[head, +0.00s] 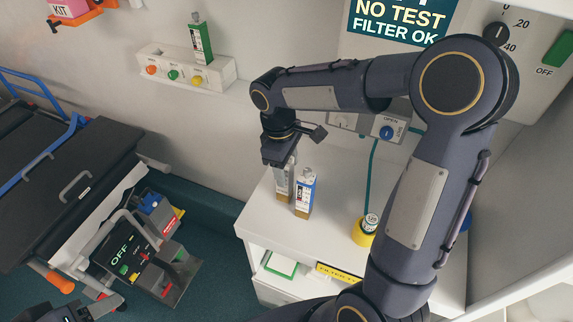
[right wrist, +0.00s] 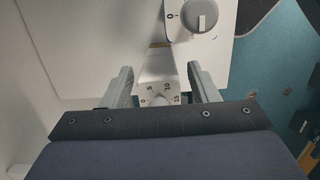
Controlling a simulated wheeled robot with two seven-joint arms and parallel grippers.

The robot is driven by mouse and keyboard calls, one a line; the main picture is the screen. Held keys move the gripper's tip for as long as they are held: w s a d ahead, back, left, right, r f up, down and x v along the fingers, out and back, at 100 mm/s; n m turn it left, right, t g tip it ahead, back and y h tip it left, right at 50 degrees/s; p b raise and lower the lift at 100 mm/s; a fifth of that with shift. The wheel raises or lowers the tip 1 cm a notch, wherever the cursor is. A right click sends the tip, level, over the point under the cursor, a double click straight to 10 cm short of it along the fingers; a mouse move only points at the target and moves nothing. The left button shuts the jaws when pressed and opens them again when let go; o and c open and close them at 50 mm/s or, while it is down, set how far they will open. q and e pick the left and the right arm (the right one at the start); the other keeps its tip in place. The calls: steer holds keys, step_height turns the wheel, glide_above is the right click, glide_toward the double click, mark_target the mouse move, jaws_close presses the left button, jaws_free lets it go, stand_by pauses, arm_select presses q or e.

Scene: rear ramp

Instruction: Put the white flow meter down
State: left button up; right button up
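The white flow meter (head: 282,182) is a narrow block with a brown lower end. It appears to stand upright on the white counter (head: 262,212). My right gripper (head: 281,166) is above it with its fingers on either side. In the right wrist view the white flow meter (right wrist: 160,86) shows its scale between the two fingers (right wrist: 160,80), with a narrow gap on each side, so the gripper looks open. A blue-labelled flow meter (head: 304,193) stands close to its right. A dark part at the bottom left of the head view may be my left gripper; its fingers cannot be made out.
A green meter (head: 200,40) stands in a white wall holder (head: 215,74) with coloured knobs. A yellow-based item (head: 364,232) with a hose is on the counter at right. The counter's front left is clear.

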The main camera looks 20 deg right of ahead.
steer(key=r, duration=0.7)
steer(key=w+a+r, duration=0.1)
steer(key=r, duration=0.3)
steer(key=shift+r, duration=0.5)
steer(key=shift+s+d+r, duration=0.15)
steer(key=shift+s, duration=0.1)
steer(key=s+f+m+t+y, duration=0.2)
steer(key=s+m, duration=0.3)
steer(key=s, duration=0.4)
steer(key=s+f+m+t+y, duration=0.2)
steer(key=s+f+m+t, duration=0.2)
steer(key=s, duration=0.6)
steer(key=shift+f+m+t+y, duration=0.15)
steer(key=shift+m+t+y, duration=0.2)
steer(key=shift+m, duration=0.25)
steer(key=shift+c, duration=0.2)
